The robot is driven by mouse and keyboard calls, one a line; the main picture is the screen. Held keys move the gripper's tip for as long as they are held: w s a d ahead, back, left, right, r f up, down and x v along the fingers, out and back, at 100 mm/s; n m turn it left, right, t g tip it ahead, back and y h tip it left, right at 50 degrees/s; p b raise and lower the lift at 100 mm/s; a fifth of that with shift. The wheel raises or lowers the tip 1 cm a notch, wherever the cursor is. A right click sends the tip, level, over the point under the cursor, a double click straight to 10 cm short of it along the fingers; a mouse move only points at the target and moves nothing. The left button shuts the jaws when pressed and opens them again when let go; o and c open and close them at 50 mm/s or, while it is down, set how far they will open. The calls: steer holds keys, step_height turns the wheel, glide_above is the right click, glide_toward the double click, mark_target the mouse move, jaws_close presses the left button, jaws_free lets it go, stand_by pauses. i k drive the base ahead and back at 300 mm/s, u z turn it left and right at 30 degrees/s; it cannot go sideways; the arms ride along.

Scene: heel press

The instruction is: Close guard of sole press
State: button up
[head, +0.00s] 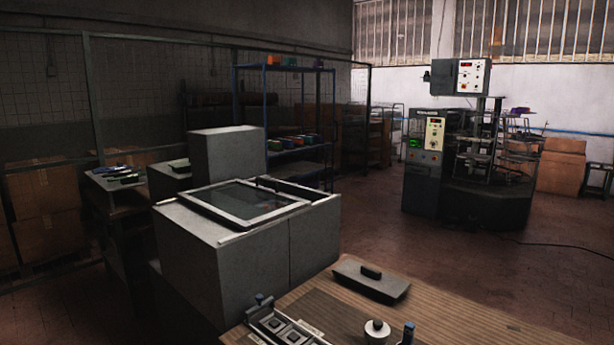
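A grey box-shaped machine (252,262) stands left of the middle and looks like the sole press. On its top lies a framed, dark see-through panel (245,204) that looks like the guard. The panel lies nearly flat, with pale rails along the top's edges. Right of the panel, a dark strip of the top (292,190) shows uncovered; I cannot tell how deep it is. A taller grey block (227,152) rises behind the panel. My gripper is not in view.
A blue shelf rack (284,125) stands behind. A dark machine with a control panel (434,133) stands back right. Open floor lies between.

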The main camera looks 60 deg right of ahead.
mark_target(298, 203)
steer(key=u, duration=0.05)
steer(key=k, duration=0.15)
steer(key=u, duration=0.1)
steer(key=i, duration=2.1)
steer(key=z, duration=0.3)
steer(key=i, duration=0.75)
steer(key=z, duration=0.5)
steer(key=i, duration=0.8)
steer(key=z, duration=0.15)
